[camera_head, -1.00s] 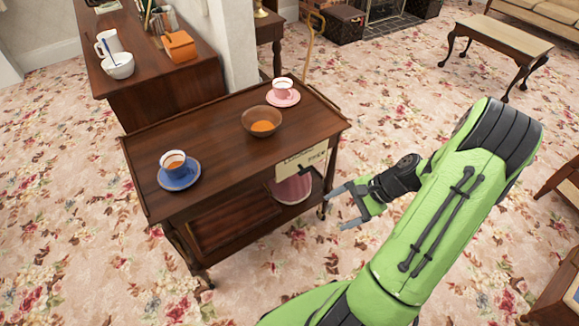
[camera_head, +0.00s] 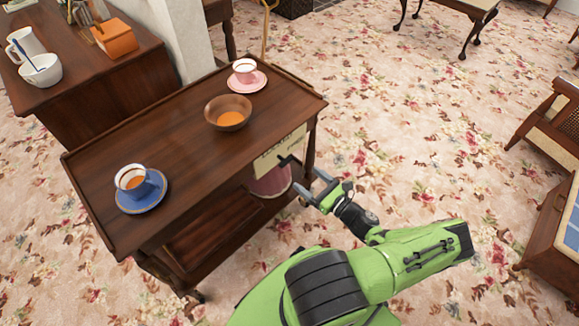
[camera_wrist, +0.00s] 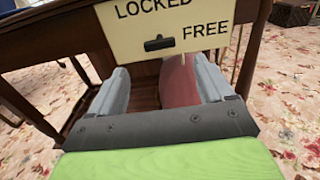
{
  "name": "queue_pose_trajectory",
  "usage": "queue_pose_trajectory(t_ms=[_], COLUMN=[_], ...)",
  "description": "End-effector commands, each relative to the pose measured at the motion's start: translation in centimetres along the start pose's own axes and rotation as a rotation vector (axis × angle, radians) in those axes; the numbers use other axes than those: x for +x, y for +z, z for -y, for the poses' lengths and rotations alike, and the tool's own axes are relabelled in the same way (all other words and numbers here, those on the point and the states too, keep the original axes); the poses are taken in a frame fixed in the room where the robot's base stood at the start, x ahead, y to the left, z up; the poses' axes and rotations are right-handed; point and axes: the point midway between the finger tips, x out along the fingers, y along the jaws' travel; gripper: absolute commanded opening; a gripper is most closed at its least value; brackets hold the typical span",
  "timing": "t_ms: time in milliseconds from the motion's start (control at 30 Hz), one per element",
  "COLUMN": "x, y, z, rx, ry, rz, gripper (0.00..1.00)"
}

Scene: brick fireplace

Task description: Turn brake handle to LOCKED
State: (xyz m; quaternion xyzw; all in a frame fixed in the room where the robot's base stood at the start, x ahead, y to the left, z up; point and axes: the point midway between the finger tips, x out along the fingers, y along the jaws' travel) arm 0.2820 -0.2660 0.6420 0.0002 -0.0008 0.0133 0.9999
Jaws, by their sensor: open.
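The brake handle (camera_wrist: 159,44) is a short black bar on a cream plate (camera_wrist: 120,40) at the end of a dark wooden trolley. In the wrist view it lies nearly level, below the word LOCKED and left of the word FREE. The handle also shows, small and dark, in the head view (camera_head: 287,160). My gripper (camera_head: 312,184) is open and empty, a short way from the plate. In the wrist view its two fingers (camera_wrist: 162,78) stand apart, below the handle and to either side of it. I see no contact.
The trolley top (camera_head: 190,165) carries a blue cup and saucer (camera_head: 140,190), a bowl (camera_head: 228,113) and a pink cup and saucer (camera_head: 245,77). A pink round thing (camera_head: 270,182) sits on its lower shelf. Open carpet (camera_head: 420,150) lies to the right.

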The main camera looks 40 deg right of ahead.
Motion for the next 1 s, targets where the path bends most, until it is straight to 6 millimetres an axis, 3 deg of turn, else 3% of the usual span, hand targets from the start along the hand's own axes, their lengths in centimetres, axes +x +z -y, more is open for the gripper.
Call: queue_pose_trajectory(t_ms=[100,300,467,700,1000], x=[3.1,7.2,8.5,8.6,8.5], y=[-0.2,-0.3,-0.2,-0.1,-0.1], z=[-0.2,-0.1,-0.1,-0.1,-0.1], rx=[0.0,-0.001,0.0,0.0,-0.001], ry=[0.005,0.003,0.002,0.001,0.002], rz=[0.001,-0.002,-0.002,-0.003,-0.003], gripper=[0.81,0.81,0.81,0.79,0.33])
